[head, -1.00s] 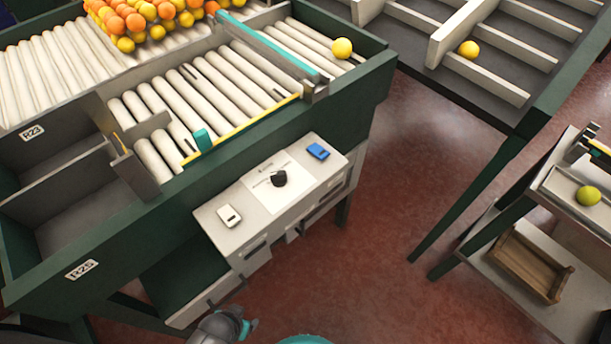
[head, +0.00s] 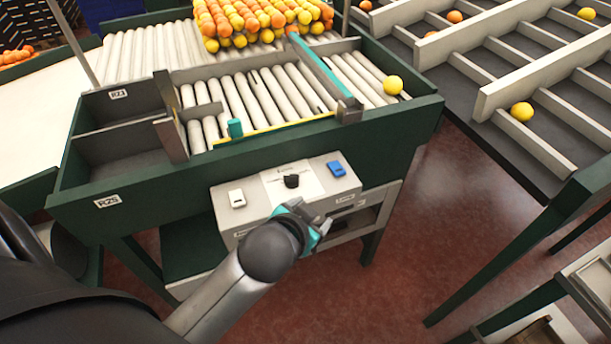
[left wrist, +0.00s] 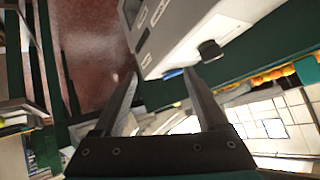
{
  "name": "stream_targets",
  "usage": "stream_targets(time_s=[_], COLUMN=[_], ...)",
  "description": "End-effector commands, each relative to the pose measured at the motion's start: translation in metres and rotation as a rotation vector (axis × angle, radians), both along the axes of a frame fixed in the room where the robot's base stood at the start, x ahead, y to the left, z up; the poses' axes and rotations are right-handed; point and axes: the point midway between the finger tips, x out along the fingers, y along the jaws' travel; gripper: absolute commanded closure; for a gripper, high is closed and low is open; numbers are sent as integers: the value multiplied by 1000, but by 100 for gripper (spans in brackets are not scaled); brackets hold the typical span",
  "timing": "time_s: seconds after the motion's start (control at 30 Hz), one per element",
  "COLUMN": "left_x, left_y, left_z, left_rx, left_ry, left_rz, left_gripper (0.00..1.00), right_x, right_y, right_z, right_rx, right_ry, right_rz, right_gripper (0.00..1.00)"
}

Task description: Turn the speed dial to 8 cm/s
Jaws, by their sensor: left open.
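The speed dial is a black knob (head: 292,181) on a white label plate on top of the grey control box (head: 258,207). In the left wrist view the knob (left wrist: 209,50) stands out from the box just beyond my finger on the right. My left gripper (head: 312,218) is in front of the box, below and slightly right of the dial, and apart from it. In the left wrist view its two fingers (left wrist: 158,82) are spread with nothing between them. The dial's markings are too small to read. My right gripper is in neither view.
A white switch (head: 237,198) sits left of the dial and a blue one (head: 336,168) right of it. Behind is the green-framed roller conveyor (head: 420,112) with a yellow fruit (head: 393,85). A sorting table (head: 470,107) stands at right. Red floor is open between them.

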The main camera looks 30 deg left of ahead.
Motion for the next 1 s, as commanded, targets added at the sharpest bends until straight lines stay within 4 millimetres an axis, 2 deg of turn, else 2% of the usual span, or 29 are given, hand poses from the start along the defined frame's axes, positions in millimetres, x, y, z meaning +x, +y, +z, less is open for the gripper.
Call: stream_targets(time_s=[0.03,0.17,0.3,0.43,0.5,0.6,0.7,0.77,0.9,1.0], left_x=[25,65,97,114,116,113,104,97,83,77], left_y=[-2,-13,-35,-68,-89,-121,-151,-166,-191,-196], left_z=[37,88,144,198,222,247,259,260,245,222], left_rx=[30,85,154,232,277,348,426,476,604,699], left_ry=[-134,-370,-627,-872,-993,-1138,-1250,-1296,-1334,-1293], left_rz=[-24,-93,-211,-375,-486,-662,-863,-991,-1312,-1547], left_gripper=[25,25,25,25,25,25,25,25,25,25], right_x=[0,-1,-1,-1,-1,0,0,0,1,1], right_y=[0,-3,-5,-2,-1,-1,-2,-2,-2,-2], right_z=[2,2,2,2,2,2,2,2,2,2], right_rx=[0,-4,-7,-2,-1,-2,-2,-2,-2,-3], right_ry=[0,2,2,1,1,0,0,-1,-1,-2], right_rz=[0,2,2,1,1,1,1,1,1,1], right_gripper=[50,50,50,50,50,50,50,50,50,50])
